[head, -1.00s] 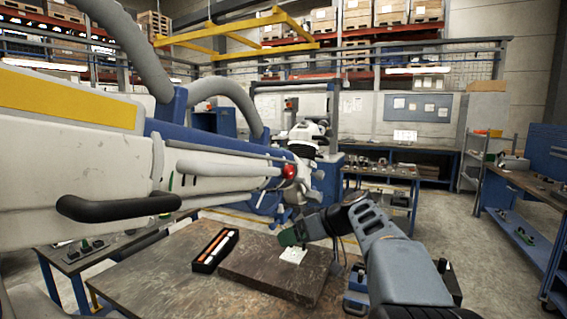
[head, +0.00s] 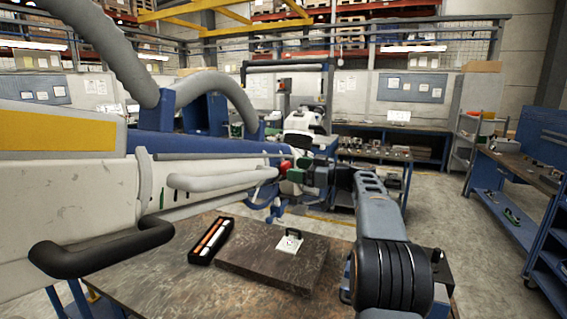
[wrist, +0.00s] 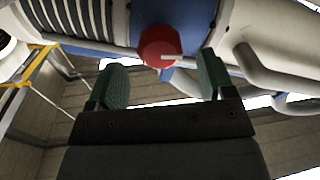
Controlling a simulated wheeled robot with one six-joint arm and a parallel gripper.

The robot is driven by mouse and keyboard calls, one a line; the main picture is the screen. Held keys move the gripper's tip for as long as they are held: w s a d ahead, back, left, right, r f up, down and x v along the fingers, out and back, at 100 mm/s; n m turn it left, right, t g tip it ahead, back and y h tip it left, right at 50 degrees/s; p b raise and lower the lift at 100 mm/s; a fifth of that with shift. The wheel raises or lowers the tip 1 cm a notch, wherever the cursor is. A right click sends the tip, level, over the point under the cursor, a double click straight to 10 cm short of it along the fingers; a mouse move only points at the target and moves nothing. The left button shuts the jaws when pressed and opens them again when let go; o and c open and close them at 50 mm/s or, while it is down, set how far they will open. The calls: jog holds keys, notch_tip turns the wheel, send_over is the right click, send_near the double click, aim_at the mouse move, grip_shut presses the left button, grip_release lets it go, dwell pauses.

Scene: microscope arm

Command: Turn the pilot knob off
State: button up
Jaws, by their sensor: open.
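The red pilot knob (wrist: 160,46) sits on the side of the large white and blue microscope arm. In the wrist view it lies just beyond and between my open green fingertips, nearer the middle of the gap, with a thin pale pointer to its right. My gripper (wrist: 160,78) is open with nothing between its fingers. In the head view my gripper (head: 290,174) is beside the red knob (head: 285,166), which is partly hidden by the green fingers. Whether the fingers touch the knob cannot be told.
Grey tubes and a black handle (head: 100,248) stick out from the microscope arm (head: 80,185). Below, a table (head: 150,262) holds a black tray (head: 211,241) with orange and white rods and a dark slab (head: 270,262) with a small white plate fitting (head: 289,242).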

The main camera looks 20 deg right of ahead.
aim_at(284, 167)
jog(key=shift+p+x, duration=0.75)
jog(key=shift+x, duration=1.65)
jog(key=c, duration=0.9)
